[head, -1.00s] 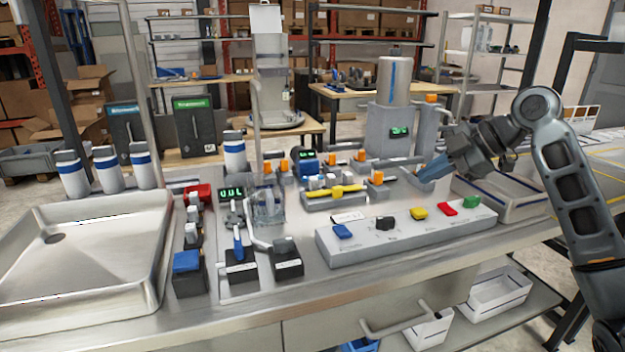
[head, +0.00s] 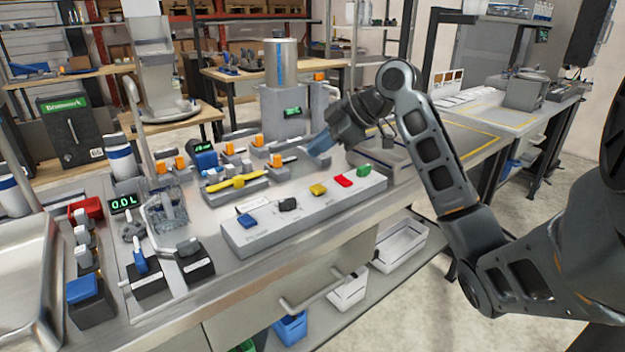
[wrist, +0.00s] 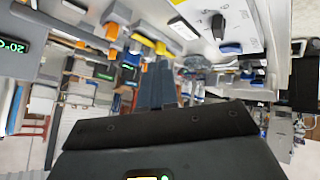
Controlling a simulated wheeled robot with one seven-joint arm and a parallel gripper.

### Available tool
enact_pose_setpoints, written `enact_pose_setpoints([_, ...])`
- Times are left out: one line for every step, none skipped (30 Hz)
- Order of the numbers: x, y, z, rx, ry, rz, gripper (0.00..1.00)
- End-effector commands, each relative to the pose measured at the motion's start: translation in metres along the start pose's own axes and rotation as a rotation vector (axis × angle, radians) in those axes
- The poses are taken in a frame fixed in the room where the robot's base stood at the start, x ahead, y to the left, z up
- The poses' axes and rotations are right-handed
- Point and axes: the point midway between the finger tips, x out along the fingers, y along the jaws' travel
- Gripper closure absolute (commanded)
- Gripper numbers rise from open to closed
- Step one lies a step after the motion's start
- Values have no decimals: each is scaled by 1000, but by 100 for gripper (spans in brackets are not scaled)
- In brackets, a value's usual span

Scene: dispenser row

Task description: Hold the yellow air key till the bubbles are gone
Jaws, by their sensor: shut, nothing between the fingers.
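The yellow key (head: 318,189) sits on top of a long grey key box (head: 300,215), between a black knob (head: 287,204) and a red key (head: 344,181). A blue key (head: 247,221) and a green key (head: 363,170) sit toward its ends. My gripper (head: 320,145), with blue fingers, is shut and empty above the bench behind the box, apart from the yellow key. Its fingers (wrist: 155,85) also show in the wrist view, with the blue key (wrist: 230,48) beyond. A clear vessel (head: 166,212) stands left of the box; I cannot make out bubbles in it.
A yellow bar (head: 237,183) lies on a grey block behind the box. A display (head: 123,203) reads 0.0L. A grey cylinder unit (head: 281,95) stands at the back. Black switch blocks (head: 195,262) and a metal sink (head: 20,290) are at left.

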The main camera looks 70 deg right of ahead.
Motion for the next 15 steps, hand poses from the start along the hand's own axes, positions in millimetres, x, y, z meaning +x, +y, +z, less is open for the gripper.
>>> enact_pose_setpoints([-3, 1, -7, 91, -4, 17, 100])
enact_pose_setpoints([-4, 2, -8, 151, -9, 31, 100])
enact_pose_setpoints([-4, 3, -9, 229, -14, 48, 100])
enact_pose_setpoints([-5, 3, -11, 287, -16, 61, 100])
enact_pose_setpoints([-5, 4, -12, 346, -18, 74, 100])
enact_pose_setpoints([-6, 4, -13, 425, -21, 92, 100])
enact_pose_setpoints([-7, 5, -13, 485, -22, 106, 100])
enact_pose_setpoints([-8, 5, -14, 544, -22, 120, 100])
enact_pose_setpoints([-9, 6, -16, 623, -22, 139, 100])
enact_pose_setpoints([-10, 6, -16, 682, -21, 153, 100])
enact_pose_setpoints([-10, 6, -17, 742, -20, 167, 100])
enact_pose_setpoints([-12, 6, -17, 822, -17, 187, 100])
enact_pose_setpoints([-13, 6, -18, 882, -14, 202, 100])
enact_pose_setpoints([-14, 6, -18, 942, -11, 218, 100])
enact_pose_setpoints([-16, 6, -19, 1019, -5, 237, 100])
